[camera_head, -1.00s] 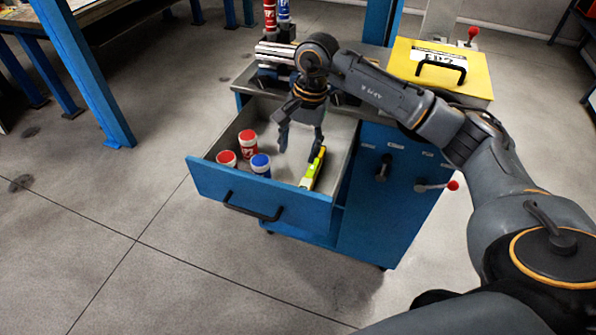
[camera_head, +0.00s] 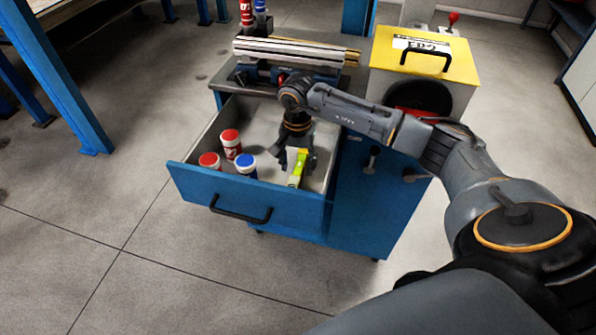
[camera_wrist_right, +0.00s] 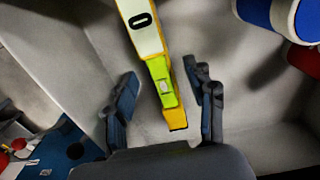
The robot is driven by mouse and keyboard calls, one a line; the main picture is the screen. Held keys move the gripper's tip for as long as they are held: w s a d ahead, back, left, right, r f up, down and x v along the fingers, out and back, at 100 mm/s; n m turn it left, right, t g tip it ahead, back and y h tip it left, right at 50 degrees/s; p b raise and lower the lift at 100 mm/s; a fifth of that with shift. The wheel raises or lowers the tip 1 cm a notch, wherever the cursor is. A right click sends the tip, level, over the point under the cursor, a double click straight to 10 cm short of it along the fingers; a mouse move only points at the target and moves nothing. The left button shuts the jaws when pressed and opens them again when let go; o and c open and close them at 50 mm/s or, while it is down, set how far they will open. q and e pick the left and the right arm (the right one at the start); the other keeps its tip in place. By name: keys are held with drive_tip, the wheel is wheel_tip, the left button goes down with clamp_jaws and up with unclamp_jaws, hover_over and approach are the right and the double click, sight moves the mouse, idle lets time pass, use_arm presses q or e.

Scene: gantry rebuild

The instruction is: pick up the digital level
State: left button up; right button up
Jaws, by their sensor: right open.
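The digital level (camera_head: 296,172) is a yellow-green bar with a pale face. It lies in the open drawer (camera_head: 250,199) of the blue cabinet, near the drawer's right side. In the right wrist view the level (camera_wrist_right: 150,45) runs down from the top edge, and its yellow end lies between the two fingers. My right gripper (camera_head: 297,158) is down inside the drawer over the level, hiding part of it in the head view. In the right wrist view the right gripper (camera_wrist_right: 167,98) is open, with a gap on each side of the level. My left gripper is not in view.
Two red-capped jars (camera_head: 231,143) (camera_head: 209,162) and a blue-capped jar (camera_head: 245,166) stand in the drawer's left part. Metal bars (camera_head: 290,52) lie on the cabinet top. A yellow case (camera_head: 425,58) stands at its right. The drawer walls surround the gripper.

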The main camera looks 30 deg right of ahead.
wheel_tip(320, 180, down, 2)
drive_tip(key=shift+d+f, duration=0.1)
drive_tip(key=shift+f, duration=0.3)
clamp_jaws()
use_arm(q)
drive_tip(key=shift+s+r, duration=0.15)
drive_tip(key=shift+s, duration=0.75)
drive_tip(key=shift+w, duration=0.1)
